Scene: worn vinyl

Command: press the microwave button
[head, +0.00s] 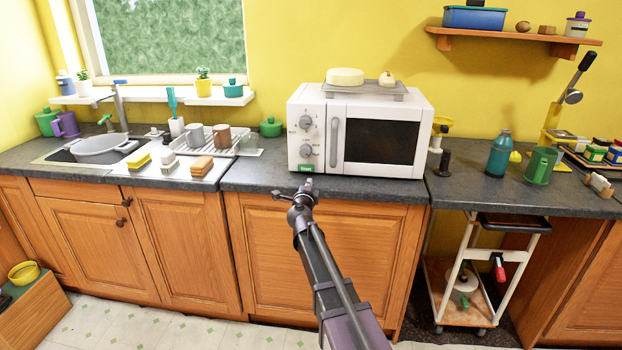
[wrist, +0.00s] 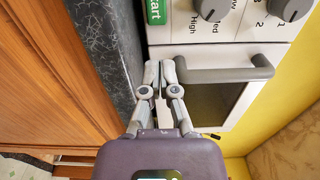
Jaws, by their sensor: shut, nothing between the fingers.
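The white microwave (head: 423,132) stands on the dark counter. Its green start button (head: 306,168) is at the bottom of the control panel, below two grey dials (head: 306,122). In the wrist view, turned sideways, the green button (wrist: 155,12) is at the top edge, partly cut off. My gripper (head: 306,186) is in front of the microwave, just below the button in the head view. In the wrist view my gripper (wrist: 160,68) has its fingertips together and empty, with the button above them in the picture. I see no clear contact with the microwave.
The grey door handle (wrist: 225,74) juts out beside my fingers in the wrist view. The counter edge (wrist: 103,75) is close by on the left there. A tray (head: 368,92) with pale items sits on top of the microwave. A dish rack (head: 222,140) stands to its left.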

